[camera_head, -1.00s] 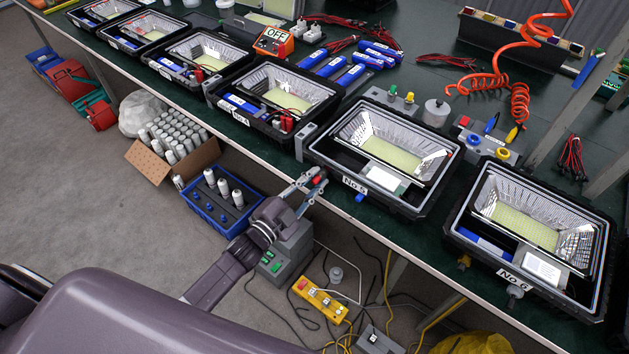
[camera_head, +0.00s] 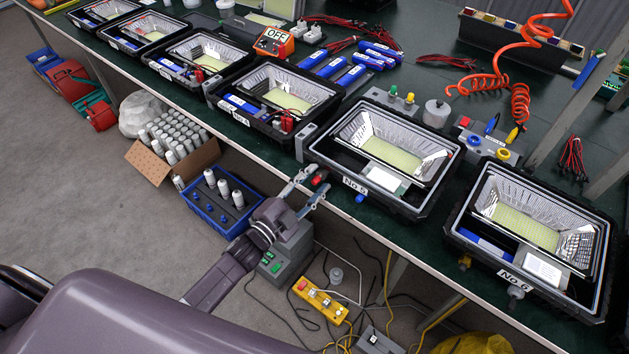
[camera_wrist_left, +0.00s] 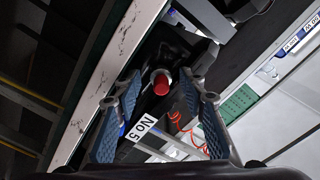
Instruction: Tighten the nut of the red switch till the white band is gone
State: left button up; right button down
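The red switch (camera_head: 318,179) sticks out from the front of the black No. 5 housing (camera_head: 330,150), near its left corner. In the left wrist view the red switch (camera_wrist_left: 160,86) shows end-on, with a pale rim at its upper edge. I cannot tell whether that rim is the white band, and the nut is not clear. My left gripper (camera_head: 309,187) is open at the table's front edge, its fingers spread to either side of the switch. In the wrist view the blue-padded fingers (camera_wrist_left: 166,90) stand apart with the switch between and beyond them, apparently untouched. My right gripper is out of view.
A blue knob (camera_head: 360,198) sits on the same housing's front, right of the switch. The No. 6 housing (camera_head: 455,225) stands to the right and the No. 4 housing (camera_head: 213,97) to the left. Below are a blue crate (camera_head: 236,228) and a yellow switch box (camera_head: 320,300).

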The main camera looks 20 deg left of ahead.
pick_arm(q)
jog(key=v, duration=1.2)
dwell(0.5)
jog(key=s+a+f+n+g+y, duration=0.1)
jog(key=s+f+n+g+y, duration=0.15)
jog(key=f, duration=0.65)
jog(key=s+a+f+n+g+y, duration=0.15)
jog(key=s+f, duration=0.25)
jog(key=f, duration=0.5)
jog(key=s+a+f+n+g+y, duration=0.1)
jog(key=s+a+f+n+g, duration=0.15)
jog(key=f, duration=0.65)
jog(key=s+d+f+n+g, duration=0.1)
jog(key=s+f+g, duration=0.2)
jog(key=s+f, duration=0.3)
jog(key=s+d+f+n+g, duration=0.1)
jog(key=s+f, duration=0.5)
jog(key=s, duration=0.7)
jog(key=s+d+f+n+g+y, duration=0.1)
jog(key=s+f+n+g, duration=0.2)
jog(key=s, duration=0.7)
notch_tip(320, 180, down, 3)
jog(key=shift+s+r+g, duration=0.1)
jog(key=shift+s+g, duration=0.15)
jog(key=shift+g, duration=1)
